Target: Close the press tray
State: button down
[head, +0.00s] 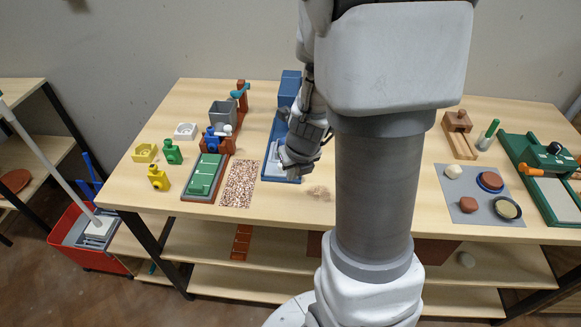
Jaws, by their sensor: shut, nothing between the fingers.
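A blue press (289,86) stands near the back of the table, partly hidden behind my arm. Its long blue base runs toward the front edge, and a grey surface (272,158), which looks like the tray, shows at the near end. My gripper (289,166) is low over this near end, shut and empty. It covers part of the tray, so I cannot tell whether they touch or how far out the tray is.
A grey mat (463,213) with round items and a green board (556,203) lie right. Crumbs (319,192) lie near the front.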

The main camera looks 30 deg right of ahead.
aim_at(283, 176)
jog(key=b+x, duration=0.1)
jog(key=x, duration=0.2)
jog(key=shift+f+b, duration=0.3)
jog(key=shift+f, duration=0.1)
jog(key=shift+w+d+r+p, duration=0.15)
jog(key=shift+w+p, duration=0.2)
jog(key=shift+w, duration=0.9)
jog(key=shift+w+d, duration=0.1)
jog(key=shift+w, duration=0.7)
jog(key=shift+w+d+p, duration=0.3)
jog(key=shift+w+d, duration=0.25)
jog(key=shift+w, duration=0.25)
jog(key=shift+w+d+p, duration=0.3)
jog(key=shift+w+d, duration=0.25)
jog(key=shift+w, duration=0.25)
jog(key=shift+s, duration=0.1)
